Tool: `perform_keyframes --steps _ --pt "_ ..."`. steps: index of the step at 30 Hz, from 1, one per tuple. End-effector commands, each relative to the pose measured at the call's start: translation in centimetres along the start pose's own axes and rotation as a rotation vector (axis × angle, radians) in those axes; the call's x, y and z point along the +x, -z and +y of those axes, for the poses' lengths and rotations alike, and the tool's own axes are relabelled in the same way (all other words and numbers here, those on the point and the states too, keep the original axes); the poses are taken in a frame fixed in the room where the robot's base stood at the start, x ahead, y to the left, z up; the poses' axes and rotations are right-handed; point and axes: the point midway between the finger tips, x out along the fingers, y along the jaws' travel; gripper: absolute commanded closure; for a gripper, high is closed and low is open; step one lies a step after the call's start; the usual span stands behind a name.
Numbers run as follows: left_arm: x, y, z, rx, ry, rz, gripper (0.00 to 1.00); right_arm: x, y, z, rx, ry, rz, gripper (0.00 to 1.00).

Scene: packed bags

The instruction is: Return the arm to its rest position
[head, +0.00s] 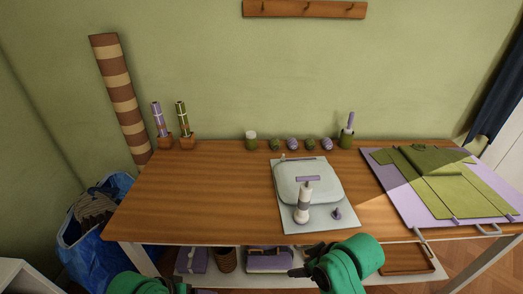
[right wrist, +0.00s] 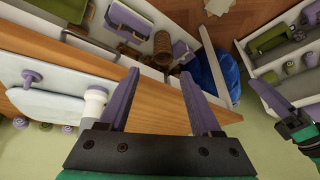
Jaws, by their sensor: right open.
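My right arm is the green one at the bottom centre of the head view, with its dark gripper (head: 297,272) in front of the table's front edge. In the right wrist view its two purple fingers (right wrist: 160,95) are spread apart with nothing held between them. My left arm shows as a green piece at the bottom left of the head view. In the right wrist view my left gripper (right wrist: 275,95) shows at the right edge, its purple fingers seen side-on, so its opening is unclear.
Below is a shelf with a basket (head: 226,260) and boxes. A blue bag (head: 80,250) stands at left.

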Motion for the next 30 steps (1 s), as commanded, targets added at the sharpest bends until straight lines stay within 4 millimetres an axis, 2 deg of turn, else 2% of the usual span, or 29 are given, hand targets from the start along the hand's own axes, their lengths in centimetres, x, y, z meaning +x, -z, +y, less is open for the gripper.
perform_keyframes --steps 1,6,11,12,17,23,26,29,30 --pt "-0.7 -0.3 -0.6 0.053 0.042 0.009 0.19 -0.2 -2.1 0.7 0.059 -0.025 -0.019 0.35" --pt "-3.2 -1.1 -3.0 0.225 0.201 0.024 0.19 -1.7 -8.7 3.2 0.227 -0.138 -0.086 0.35" --pt "-5.8 -1.8 -5.0 0.347 0.334 0.011 0.19 -3.9 -14.1 5.0 0.342 -0.249 -0.152 0.35" --pt "-5.7 -2.0 -5.5 0.365 0.354 0.002 0.19 -3.7 -15.0 5.4 0.358 -0.265 -0.165 0.35" --pt "-0.3 -2.4 -7.4 0.360 0.351 -0.024 0.19 1.7 -16.4 6.0 0.352 -0.251 -0.185 0.35" --pt "6.6 -4.6 -10.4 0.358 0.350 -0.061 0.19 8.6 -20.2 6.3 0.350 -0.236 -0.220 0.35" --pt "10.5 -6.8 -12.4 0.357 0.351 -0.083 0.19 12.4 -23.3 6.1 0.348 -0.228 -0.242 0.35" --pt "14.8 -10.4 -15.2 0.357 0.353 -0.116 0.19 16.6 -28.0 5.4 0.347 -0.218 -0.274 0.35" --pt "16.5 -12.4 -16.5 0.357 0.353 -0.130 0.19 18.1 -30.3 4.9 0.346 -0.214 -0.287 0.35"
